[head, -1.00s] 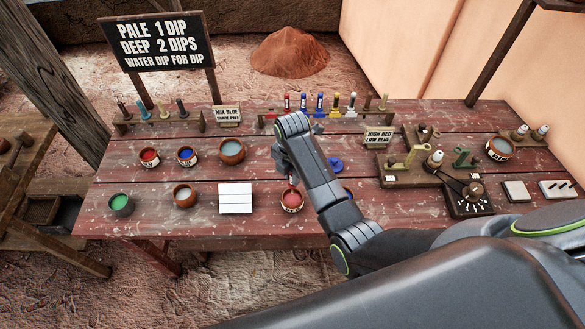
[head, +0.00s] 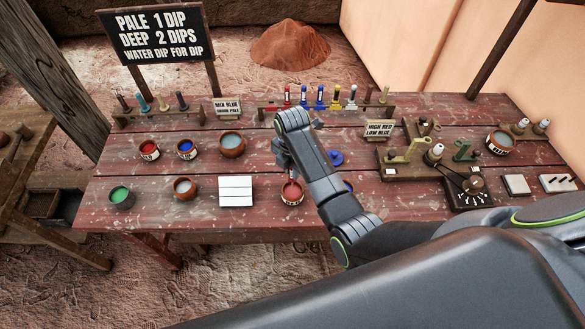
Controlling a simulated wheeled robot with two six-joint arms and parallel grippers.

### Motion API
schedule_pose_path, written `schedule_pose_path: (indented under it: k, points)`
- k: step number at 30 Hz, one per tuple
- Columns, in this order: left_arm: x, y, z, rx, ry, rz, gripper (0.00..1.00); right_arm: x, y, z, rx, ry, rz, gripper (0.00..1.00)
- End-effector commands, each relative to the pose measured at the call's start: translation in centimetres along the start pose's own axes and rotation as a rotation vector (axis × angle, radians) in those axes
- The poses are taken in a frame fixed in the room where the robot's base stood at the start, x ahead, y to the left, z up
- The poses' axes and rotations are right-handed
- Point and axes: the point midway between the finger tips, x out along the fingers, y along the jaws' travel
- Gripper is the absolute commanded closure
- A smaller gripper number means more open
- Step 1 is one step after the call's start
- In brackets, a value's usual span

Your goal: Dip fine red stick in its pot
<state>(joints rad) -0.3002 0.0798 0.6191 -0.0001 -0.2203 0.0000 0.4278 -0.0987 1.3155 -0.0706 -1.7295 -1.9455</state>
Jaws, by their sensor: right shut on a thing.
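My right gripper (head: 284,158) is over the middle of the table, its fingers partly hidden by my own wrist. It is shut on a thin stick, taken to be the fine red stick, of which little shows. The small labelled red pot (head: 291,196) stands just below the gripper, near the front edge. The stick's lower end seems at or in the pot's mouth; I cannot tell how deep. Another labelled red pot (head: 149,151) stands further left. The rack (head: 262,116) at the back holds several red, blue and pale sticks. My left gripper is not in view.
A blue pot (head: 186,151), brown bowls (head: 231,146) (head: 184,190), a green pot (head: 121,198) and a white tile (head: 235,192) stand left of the arm. A blue lid (head: 336,157) lies just right of it.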

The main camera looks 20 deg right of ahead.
Motion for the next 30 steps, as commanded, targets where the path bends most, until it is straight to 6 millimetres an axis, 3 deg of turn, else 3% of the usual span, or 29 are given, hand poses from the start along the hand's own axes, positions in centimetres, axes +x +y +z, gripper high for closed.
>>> schedule_pose_path:
  k: [10,30]
  points:
    - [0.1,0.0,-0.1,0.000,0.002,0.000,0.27,0.3,0.0,0.0,0.000,0.000,0.000,1.00]
    - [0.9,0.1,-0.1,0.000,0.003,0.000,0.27,3.0,-0.1,0.0,0.000,0.000,-0.001,1.00]
